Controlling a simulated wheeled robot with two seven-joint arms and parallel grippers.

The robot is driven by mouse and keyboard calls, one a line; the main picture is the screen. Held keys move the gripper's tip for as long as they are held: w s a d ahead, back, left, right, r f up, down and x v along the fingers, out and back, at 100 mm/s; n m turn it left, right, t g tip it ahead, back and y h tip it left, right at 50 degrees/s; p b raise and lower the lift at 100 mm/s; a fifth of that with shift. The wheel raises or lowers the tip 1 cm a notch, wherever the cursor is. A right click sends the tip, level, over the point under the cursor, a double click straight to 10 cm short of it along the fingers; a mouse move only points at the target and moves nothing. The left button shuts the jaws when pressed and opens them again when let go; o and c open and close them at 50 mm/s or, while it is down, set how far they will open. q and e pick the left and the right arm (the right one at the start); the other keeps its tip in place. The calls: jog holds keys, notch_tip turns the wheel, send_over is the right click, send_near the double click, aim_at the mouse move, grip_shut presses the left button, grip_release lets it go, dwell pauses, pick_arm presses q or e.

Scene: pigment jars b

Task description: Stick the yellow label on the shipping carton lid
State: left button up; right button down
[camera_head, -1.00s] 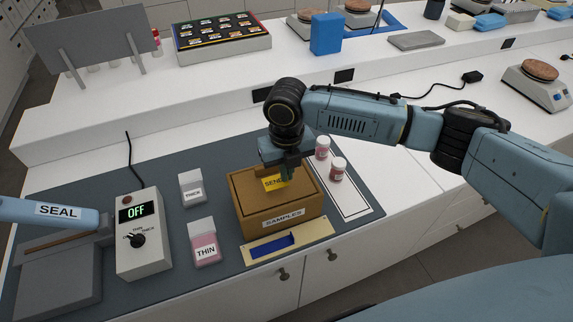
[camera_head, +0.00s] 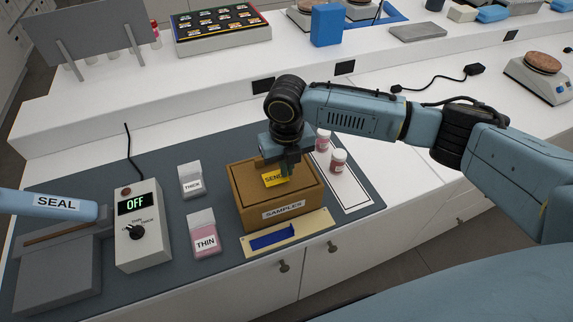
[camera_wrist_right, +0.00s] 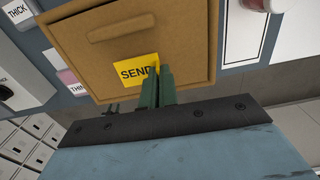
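The brown shipping carton (camera_head: 252,213), marked SAMPLES, stands on the dark mat with its flat lid (camera_head: 245,180) on top. The yellow label (camera_head: 274,179), reading SEND, is at the lid's surface; it also shows in the right wrist view (camera_wrist_right: 125,72). My right gripper (camera_head: 287,170) is over the lid, fingers pointing down. In the right wrist view its green fingers (camera_wrist_right: 156,86) are close together on the label's right edge, covering the end of the word. Whether the label lies fully flat on the lid I cannot tell. My left gripper is out of view.
A sealer box (camera_head: 142,235) reads OFF, beside a blue SEAL bar (camera_head: 50,203). A beige plate (camera_head: 320,222) lies in front; two small jars (camera_head: 338,161) stand right behind.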

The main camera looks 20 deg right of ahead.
jog(key=shift+f, duration=0.55)
jog(key=c, duration=2.1)
grip_release()
jog(key=o, duration=0.5)
jog(key=shift+r, duration=0.1)
notch_tip(320, 180, up, 4)
jog(key=p, duration=0.4)
jog(key=shift+r, duration=0.1)
jog(key=shift+r+p, duration=0.55)
jog(key=shift+r, duration=0.3)
